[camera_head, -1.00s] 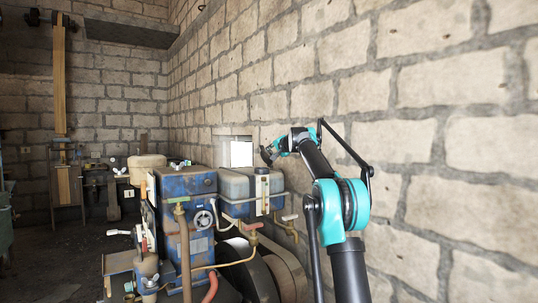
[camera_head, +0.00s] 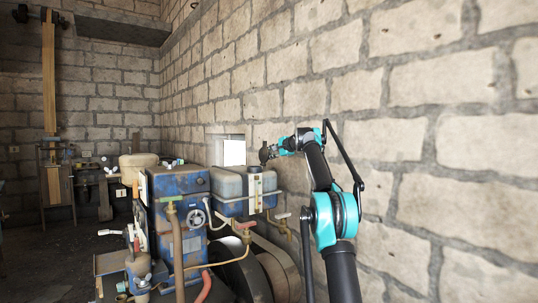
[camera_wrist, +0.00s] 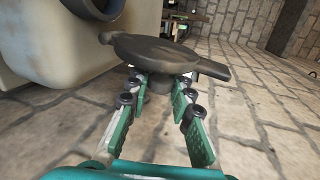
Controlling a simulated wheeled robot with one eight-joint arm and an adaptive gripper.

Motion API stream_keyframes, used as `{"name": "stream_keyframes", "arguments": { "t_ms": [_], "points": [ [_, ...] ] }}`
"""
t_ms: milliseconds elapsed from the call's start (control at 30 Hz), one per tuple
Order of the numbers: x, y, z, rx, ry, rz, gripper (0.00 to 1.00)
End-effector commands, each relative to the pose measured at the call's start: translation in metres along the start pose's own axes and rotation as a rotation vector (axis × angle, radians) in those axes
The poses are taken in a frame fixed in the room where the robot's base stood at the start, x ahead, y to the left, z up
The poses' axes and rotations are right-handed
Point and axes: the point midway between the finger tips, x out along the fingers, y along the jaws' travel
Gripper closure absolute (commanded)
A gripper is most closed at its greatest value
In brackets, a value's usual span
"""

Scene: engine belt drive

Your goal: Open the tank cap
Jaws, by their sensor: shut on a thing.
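The tank cap (camera_wrist: 155,52) is a dark, worn disc with small lugs at its rim, seen in the wrist view. My gripper (camera_wrist: 163,87) is shut on the cap's narrower part beneath the disc. The blue-grey tank (camera_head: 228,188) sits on top of the engine; its pale side (camera_wrist: 60,50) fills the upper left of the wrist view, with a dark round neck (camera_wrist: 95,8) at the top. The cap is apart from that neck. In the head view my gripper (camera_head: 273,151) holds the small dark cap (camera_head: 264,153) just above and right of the tank.
The blue engine (camera_head: 182,200) with pipes and valves stands left of my arm. A dark wheel (camera_head: 235,270) is below the tank. A stone block wall (camera_head: 420,130) runs close along the right. The floor at the left is dark and partly clear.

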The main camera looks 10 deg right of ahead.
Motion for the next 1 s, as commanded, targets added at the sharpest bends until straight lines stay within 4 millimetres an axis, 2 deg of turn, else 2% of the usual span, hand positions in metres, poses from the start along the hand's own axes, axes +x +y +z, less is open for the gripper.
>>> {"name": "stream_keyframes", "arguments": {
  "t_ms": [367, 400, 567, 867, 1000],
  "points": [
    [0.0, -0.0001, -0.001, 0.004, 0.001, -0.001, 1.0],
    [0.0, -0.0001, -0.0011, 0.004, 0.001, -0.001, 0.76],
    [0.0, 0.0, -0.0008, 0.004, 0.0, -0.001, 0.56],
    [-0.0005, 0.0, -0.0004, 0.003, -0.001, 0.0, 0.56],
    [-0.0066, -0.0003, -0.0006, 0.004, -0.001, 0.0, 0.56]
  ]
}}
